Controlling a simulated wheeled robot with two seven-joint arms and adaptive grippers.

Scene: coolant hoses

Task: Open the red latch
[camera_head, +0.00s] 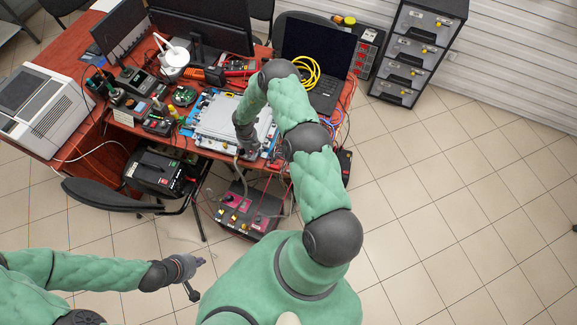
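My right gripper (248,155) points down at the front edge of a silver-grey plate-like unit (218,116) with blue parts around it on the red-brown desk. My own arm covers part of the unit's right side. I cannot tell whether its fingers are open or what they touch. I cannot make out the red latch for certain; small red bits near the unit are too small to tell. My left gripper (196,278) is low at the bottom left, away from the desk, with its fingers spread and empty.
The desk (58,157) is crowded with monitors, a laptop (318,55), a yellow coiled cable (304,72), tools and small devices. A red-and-black box (250,210) with cables and a black chair (105,195) stand in front. A drawer cabinet (417,50) stands right. The tiled floor at right is free.

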